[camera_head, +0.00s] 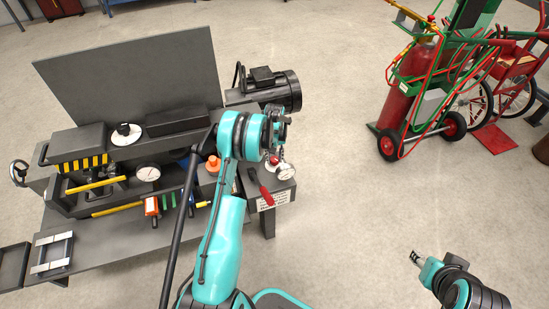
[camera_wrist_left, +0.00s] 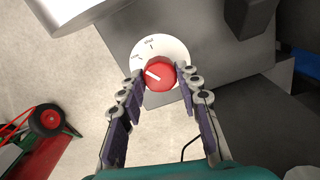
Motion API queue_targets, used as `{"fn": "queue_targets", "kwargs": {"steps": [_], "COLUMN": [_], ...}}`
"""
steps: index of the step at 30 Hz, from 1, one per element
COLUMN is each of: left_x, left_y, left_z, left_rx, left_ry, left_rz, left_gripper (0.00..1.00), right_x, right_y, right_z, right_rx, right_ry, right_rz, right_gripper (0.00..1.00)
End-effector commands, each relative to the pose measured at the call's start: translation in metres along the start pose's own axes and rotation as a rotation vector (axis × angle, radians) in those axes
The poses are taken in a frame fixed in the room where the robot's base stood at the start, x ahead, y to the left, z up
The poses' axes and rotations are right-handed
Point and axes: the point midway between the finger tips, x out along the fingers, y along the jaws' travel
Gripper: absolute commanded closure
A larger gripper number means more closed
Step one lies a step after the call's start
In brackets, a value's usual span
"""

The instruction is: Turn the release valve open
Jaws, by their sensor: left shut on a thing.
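The release valve is a red round knob (camera_wrist_left: 160,75) with a white pointer line, on a white dial (camera_wrist_left: 174,50) in the left wrist view. The pointer slants to the upper left. Small labels sit at the dial's upper left, too small to read surely. My left gripper (camera_wrist_left: 162,73) is shut on the knob, one finger on each side. In the head view the white dial (camera_head: 286,172) shows at the machine's right end, beneath my left gripper (camera_head: 277,152). My right gripper (camera_head: 416,258) is far to the lower right, away from the machine; its jaws are too small to judge.
The grey machine bench (camera_head: 110,240) carries a gauge (camera_head: 147,173), yellow bars and a black motor (camera_head: 265,90). A red-handled lever (camera_head: 266,195) is close by the valve. A red gas cylinder cart (camera_head: 418,85) stands at the upper right. Floor between is clear.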

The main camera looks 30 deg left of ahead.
Motion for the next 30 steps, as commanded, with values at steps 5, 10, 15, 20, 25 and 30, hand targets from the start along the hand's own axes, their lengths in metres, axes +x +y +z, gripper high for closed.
{"fn": "queue_targets", "kwargs": {"steps": [5, 10, 15, 20, 25, 30], "left_x": [0.0001, 0.0, 0.0, 0.0, -0.0001, -0.0001], "left_y": [0.0001, 0.0001, 0.0001, 0.0001, 0.0001, 0.0001], "left_z": [-0.0002, -0.0003, -0.0004, -0.0004, -0.0005, -0.0005], "left_rx": [-0.165, -0.326, -0.476, -0.597, -0.693, -0.754], "left_ry": [0.001, 0.001, 0.001, 0.001, 0.001, 0.001], "left_rz": [0.0, 0.0, 0.0, 0.0, 0.001, 0.001], "left_gripper": [0.96, 0.96, 0.96, 0.96, 0.96, 0.96], "right_x": [0.0014, 0.0023, 0.0031, 0.0036, 0.004, 0.0042], "right_y": [0.0, 0.0, 0.0, 0.0, 0.0, 0.0], "right_z": [0.001, 0.0016, 0.0022, 0.0026, 0.0028, 0.003], "right_rx": [0.0, 0.0, 0.0, 0.0, 0.0, 0.0], "right_ry": [0.0, 0.0, 0.0, 0.0, 0.0, 0.0], "right_rz": [0.0, 0.0, 0.0, 0.0, 0.0, 0.0], "right_gripper": [0.6, 0.6, 0.6, 0.6, 0.6, 0.6]}}
